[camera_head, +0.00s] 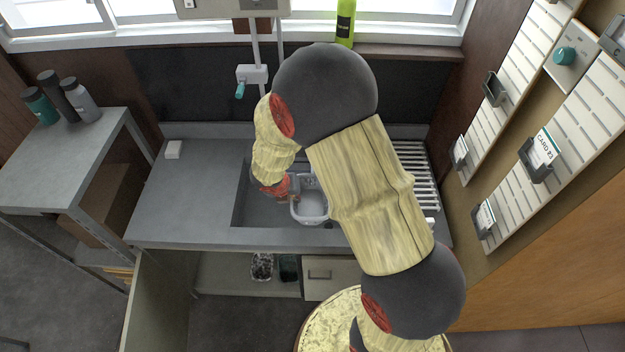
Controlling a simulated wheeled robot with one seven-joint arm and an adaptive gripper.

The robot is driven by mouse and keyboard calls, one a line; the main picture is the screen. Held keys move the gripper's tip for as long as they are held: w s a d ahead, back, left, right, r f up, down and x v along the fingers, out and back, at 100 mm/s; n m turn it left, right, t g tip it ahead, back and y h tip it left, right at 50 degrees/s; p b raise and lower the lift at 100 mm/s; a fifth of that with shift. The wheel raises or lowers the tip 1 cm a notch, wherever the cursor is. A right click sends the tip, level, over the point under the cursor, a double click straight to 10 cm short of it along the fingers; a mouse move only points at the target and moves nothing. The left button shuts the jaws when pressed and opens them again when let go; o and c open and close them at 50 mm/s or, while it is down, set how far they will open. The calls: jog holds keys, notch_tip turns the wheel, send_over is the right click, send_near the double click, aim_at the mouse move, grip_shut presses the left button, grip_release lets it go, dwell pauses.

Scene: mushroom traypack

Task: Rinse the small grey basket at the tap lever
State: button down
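The small grey basket (312,206) is in the sink basin (250,207), toward its front. My arm covers part of the basin and may hide the basket's right side. My gripper (291,197) points down at the left rim of the basket and looks to be at or touching it. The fingertips are small and partly hidden, so I cannot tell whether they are closed on the rim. A white box with a teal lever (240,90) is mounted on a pipe behind the sink, above and left of the basket. No water stream is visible.
The grey counter (190,205) left of the basin is mostly clear, with a small white block (174,149) on it. A drying rack (418,165) is on the right. Several bottles (62,98) stand on the left shelf. A green bottle (345,22) stands on the windowsill.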

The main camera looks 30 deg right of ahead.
aim_at(293, 202)
jog(key=shift+s+a+r+p, duration=0.55)
jog(key=shift+s+r, duration=0.25)
jog(key=shift+s+a+r+p, duration=0.5)
jog(key=shift+s+a+r, duration=0.05)
jog(key=shift+s+r, duration=0.25)
jog(key=shift+w, duration=0.1)
